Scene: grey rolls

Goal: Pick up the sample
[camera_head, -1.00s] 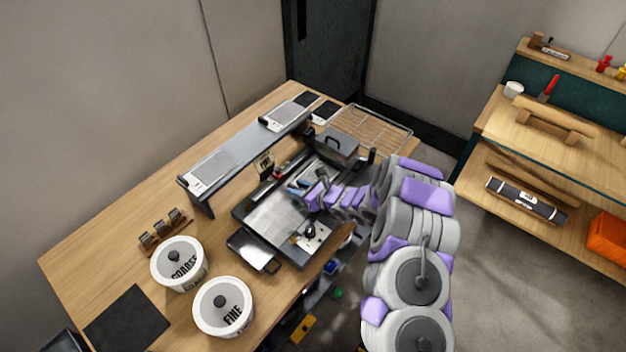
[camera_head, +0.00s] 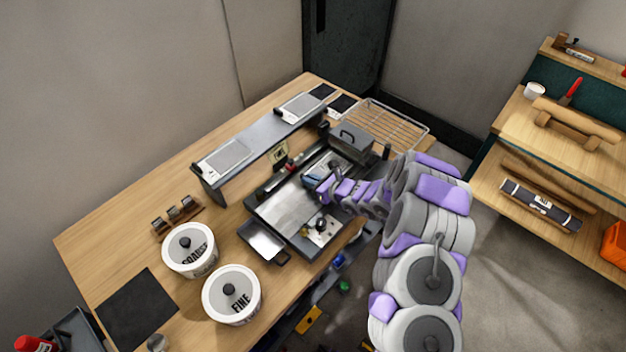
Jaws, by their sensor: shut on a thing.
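My gripper (camera_head: 318,184) is at the end of my grey and purple arm, over the right part of the dark machine tray (camera_head: 262,217) on the wooden bench. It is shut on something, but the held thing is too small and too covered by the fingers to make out. I cannot tell whether it is the sample. A bluish piece (camera_head: 312,174) shows right by the fingertips. A grey lidded block with a handle (camera_head: 351,140) stands just behind my gripper.
White tubs marked COARSE (camera_head: 190,250) and FINE (camera_head: 231,296) stand at the front left. A long raised shelf (camera_head: 258,148) runs behind the tray. A wire rack (camera_head: 392,122) lies at the back right. The bench's left part (camera_head: 110,235) is mostly clear.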

